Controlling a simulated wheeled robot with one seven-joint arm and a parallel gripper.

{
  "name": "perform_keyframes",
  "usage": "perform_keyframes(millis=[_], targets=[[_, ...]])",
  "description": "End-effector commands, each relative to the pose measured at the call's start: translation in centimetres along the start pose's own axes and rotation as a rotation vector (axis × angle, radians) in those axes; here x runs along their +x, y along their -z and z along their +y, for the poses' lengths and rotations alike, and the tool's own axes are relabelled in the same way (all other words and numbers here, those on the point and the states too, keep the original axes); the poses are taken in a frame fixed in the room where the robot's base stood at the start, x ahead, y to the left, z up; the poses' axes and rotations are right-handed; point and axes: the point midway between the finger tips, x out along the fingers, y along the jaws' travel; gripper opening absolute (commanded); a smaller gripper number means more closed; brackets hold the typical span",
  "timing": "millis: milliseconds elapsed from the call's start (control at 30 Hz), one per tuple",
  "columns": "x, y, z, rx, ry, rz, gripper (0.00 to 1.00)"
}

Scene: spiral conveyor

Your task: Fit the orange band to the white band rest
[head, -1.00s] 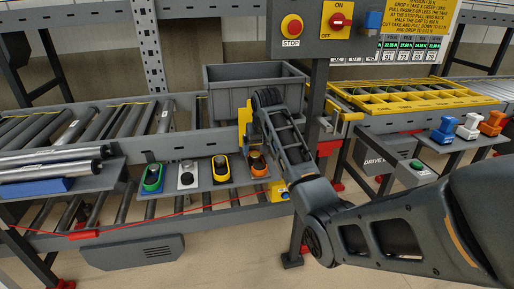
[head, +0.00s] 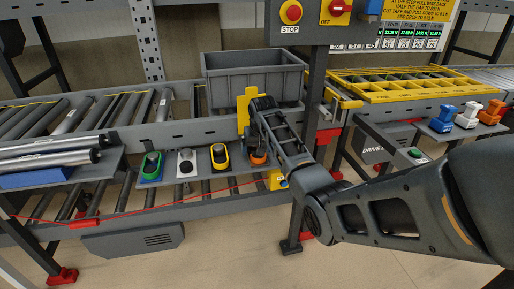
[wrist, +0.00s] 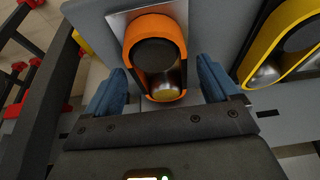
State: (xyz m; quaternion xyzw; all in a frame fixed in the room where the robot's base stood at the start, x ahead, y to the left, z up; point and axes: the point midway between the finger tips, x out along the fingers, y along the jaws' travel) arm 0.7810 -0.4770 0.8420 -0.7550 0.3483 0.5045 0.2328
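The orange band (head: 258,158) sits at the right end of the row of bands on the grey shelf, partly hidden by my arm in the head view. In the wrist view the orange band (wrist: 181,50) is an upright loop around a dark round piece and a shiny metal one. My gripper (wrist: 160,84) is open, its blue fingers on either side of the band's lower end, with gaps showing. The fingers are hidden in the head view. The white band rest (head: 466,119) stands on a small shelf at the far right, between a blue rest (head: 443,121) and an orange rest (head: 491,113).
Yellow (head: 220,157), white (head: 186,161) and green (head: 151,166) bands stand left of the orange one. The yellow band is close to my right finger in the wrist view. A grey crate (head: 230,92) stands behind. A dark post (head: 313,100) stands between the band shelf and the rests.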

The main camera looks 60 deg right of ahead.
Motion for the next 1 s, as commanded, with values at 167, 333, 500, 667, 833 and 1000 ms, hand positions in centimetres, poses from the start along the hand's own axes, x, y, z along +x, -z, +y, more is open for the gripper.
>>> perform_keyframes(millis=[167,333,500,667,833,1000], targets=[[-0.01,-0.01,0.0,0.0,0.0,0.0,0.7],[-0.01,-0.01,-0.01,0.0,0.0,0.0,0.54],[-0.01,-0.01,-0.01,0.0,0.0,0.0,0.38],[-0.01,-0.02,-0.01,0.0,0.0,0.0,0.52],[-0.01,-0.02,-0.01,0.0,0.0,0.0,0.36],[-0.01,-0.02,-0.01,0.0,0.0,0.0,0.23]])
